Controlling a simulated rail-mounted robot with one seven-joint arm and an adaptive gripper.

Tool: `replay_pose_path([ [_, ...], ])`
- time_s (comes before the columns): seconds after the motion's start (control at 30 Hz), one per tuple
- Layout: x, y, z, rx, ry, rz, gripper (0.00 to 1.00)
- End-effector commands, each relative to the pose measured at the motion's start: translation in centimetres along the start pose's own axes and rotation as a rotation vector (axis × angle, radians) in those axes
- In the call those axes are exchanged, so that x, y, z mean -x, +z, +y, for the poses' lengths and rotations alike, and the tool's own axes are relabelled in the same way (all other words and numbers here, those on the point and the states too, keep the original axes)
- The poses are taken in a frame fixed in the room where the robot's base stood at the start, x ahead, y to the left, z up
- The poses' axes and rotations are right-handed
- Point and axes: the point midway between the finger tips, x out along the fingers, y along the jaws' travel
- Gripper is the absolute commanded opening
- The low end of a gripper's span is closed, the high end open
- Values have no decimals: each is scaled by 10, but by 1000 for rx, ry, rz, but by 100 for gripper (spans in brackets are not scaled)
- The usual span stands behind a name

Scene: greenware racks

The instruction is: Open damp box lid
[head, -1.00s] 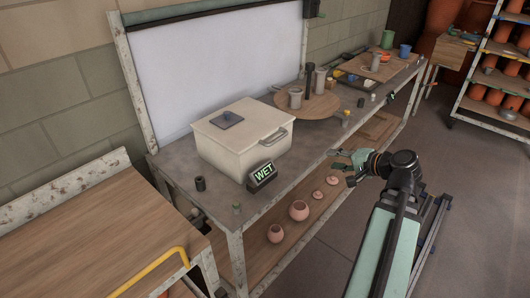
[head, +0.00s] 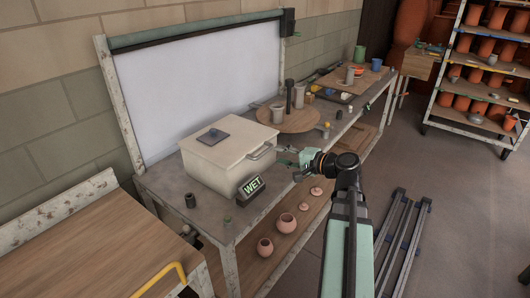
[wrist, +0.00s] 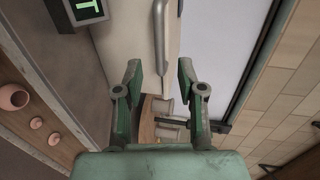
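The damp box (head: 214,174) is a cream box on the grey workbench, with its lid (head: 230,143) lying shut on top. A small dark square plate (head: 213,136) lies on the lid. A metal bar handle (head: 263,151) is on the box's right side; in the wrist view the handle (wrist: 160,38) runs down from the top edge, beyond my fingertips. My gripper (head: 282,155) is just right of the handle in the head view. In the wrist view my gripper (wrist: 158,75) has its fingers spread apart with nothing between them.
A lit WET sign (head: 252,187) stands in front of the box. A round wooden board (head: 292,120) with grey cups is behind my gripper. Pink pots (head: 286,221) sit on the lower shelf. A whiteboard (head: 205,95) stands behind the bench.

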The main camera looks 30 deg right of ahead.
Motion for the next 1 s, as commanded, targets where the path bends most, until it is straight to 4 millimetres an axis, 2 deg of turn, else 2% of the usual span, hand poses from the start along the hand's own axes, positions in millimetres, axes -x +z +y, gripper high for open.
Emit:
replay_pose_path([
  [0.03,-12,-1,-1,0,0,-3,39],
  [0.2,-42,-1,-1,0,0,-3,39],
  [0.4,-66,-1,0,0,0,-1,39],
  [0.6,-74,0,0,0,0,0,39],
  [0.83,-74,0,0,0,0,1,39],
  [0.87,-74,0,0,0,0,1,36],
  [0.9,-74,0,0,0,0,1,22],
  [0.97,-74,0,0,0,0,1,0],
  [1.0,-74,0,0,0,0,0,0],
])
